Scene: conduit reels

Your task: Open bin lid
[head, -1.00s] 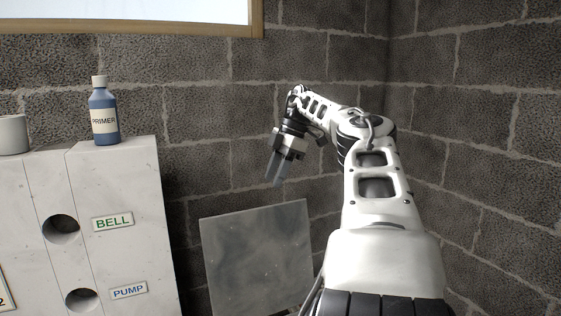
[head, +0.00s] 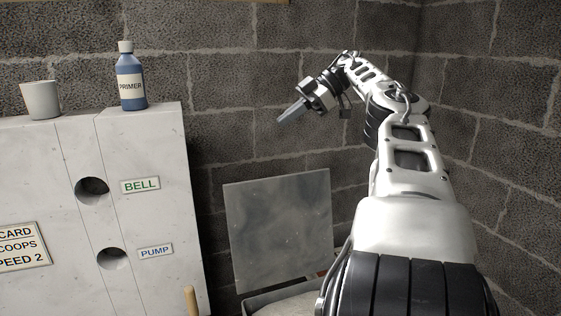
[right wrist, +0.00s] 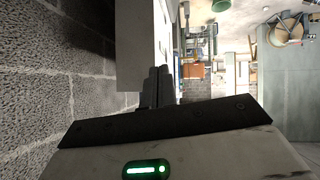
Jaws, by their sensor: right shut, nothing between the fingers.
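The bin lid (head: 278,232) is a grey square panel in the head view. It stands raised, nearly upright, in front of the block wall at the back of the bin (head: 262,301). Only part of the bin's rim and opening shows at the bottom edge; my right arm hides the rest. My right gripper (head: 290,113) is above the lid, apart from it, with its fingers pointing down and left. It is shut and empty. Its dark fingers also show in the right wrist view (right wrist: 155,88). My left gripper is not in view.
A pale cabinet (head: 155,220) with round holes and BELL and PUMP labels stands at the left. A blue primer bottle (head: 131,82) and a cup (head: 41,99) stand on top. A wooden handle (head: 191,300) shows near the bottom. Block walls close the back and right.

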